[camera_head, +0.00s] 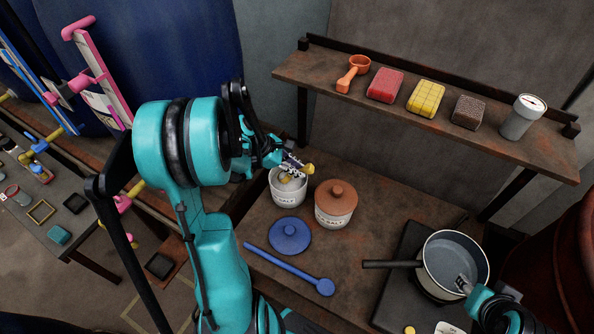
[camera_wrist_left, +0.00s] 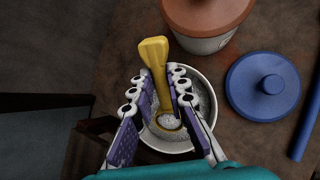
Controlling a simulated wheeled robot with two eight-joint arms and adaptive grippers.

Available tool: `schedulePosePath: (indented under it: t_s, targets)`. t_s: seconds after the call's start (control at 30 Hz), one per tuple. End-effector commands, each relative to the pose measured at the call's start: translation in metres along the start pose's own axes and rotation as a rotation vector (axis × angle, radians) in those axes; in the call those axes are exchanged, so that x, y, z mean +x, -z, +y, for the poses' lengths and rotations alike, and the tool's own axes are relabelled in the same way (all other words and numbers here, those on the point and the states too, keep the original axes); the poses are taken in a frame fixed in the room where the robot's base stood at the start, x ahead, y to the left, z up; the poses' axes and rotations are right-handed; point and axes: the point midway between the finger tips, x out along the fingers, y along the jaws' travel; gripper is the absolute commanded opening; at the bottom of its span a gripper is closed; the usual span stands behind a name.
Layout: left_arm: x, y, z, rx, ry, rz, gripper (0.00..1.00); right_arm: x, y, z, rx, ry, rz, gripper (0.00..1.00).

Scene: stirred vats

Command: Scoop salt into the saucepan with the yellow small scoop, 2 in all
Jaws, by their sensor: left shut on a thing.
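A yellow small scoop (camera_wrist_left: 155,62) is held between the fingers of my left gripper (camera_head: 297,163). In the left wrist view its bowl (camera_wrist_left: 170,121) shows whitish stuff in it. The scoop is over or in the mouth of an open white jar (camera_head: 288,195) with pale contents; its exact depth I cannot tell. The jar's label is not clearly readable. The grey saucepan (camera_head: 455,256), with a dark handle pointing left, stands on a dark plate at the right. My right gripper (camera_head: 465,284) is at the pan's near right edge; its fingers are too small to judge.
A white jar with a brown lid (camera_head: 336,203) stands close right of the open jar. A blue lid (camera_head: 290,236) and a long blue spoon (camera_head: 292,270) lie in front. A shelf (camera_head: 430,125) above holds an orange scoop (camera_head: 353,75), sponge-like blocks and a dial gauge (camera_head: 522,117).

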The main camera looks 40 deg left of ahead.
Motion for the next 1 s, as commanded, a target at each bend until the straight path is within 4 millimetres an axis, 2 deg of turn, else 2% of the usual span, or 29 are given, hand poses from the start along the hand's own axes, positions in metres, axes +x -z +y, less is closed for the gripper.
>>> schedulePosePath:
  t_s: [0.03, 0.13, 0.37, 1.0]
  targets:
    - [-0.011, -0.011, 0.001, 0.006, 0.002, 0.02, 0.0, -0.011, 0.008, 0.0, 0.0, 0.0, 0.0, 0.4]
    - [-0.018, -0.018, 0.003, 0.014, 0.001, 0.057, 0.0, -0.018, 0.013, 0.0, 0.0, 0.0, 0.0, 0.4]
    - [-0.021, -0.024, 0.004, 0.026, 0.001, 0.119, 0.0, -0.026, 0.019, 0.0, 0.0, 0.0, 0.0, 0.4]
    - [-0.041, -0.056, 0.008, 0.089, 0.0, 0.427, 0.0, -0.07, 0.05, 0.0, 0.0, 0.0, 0.0, 0.4]
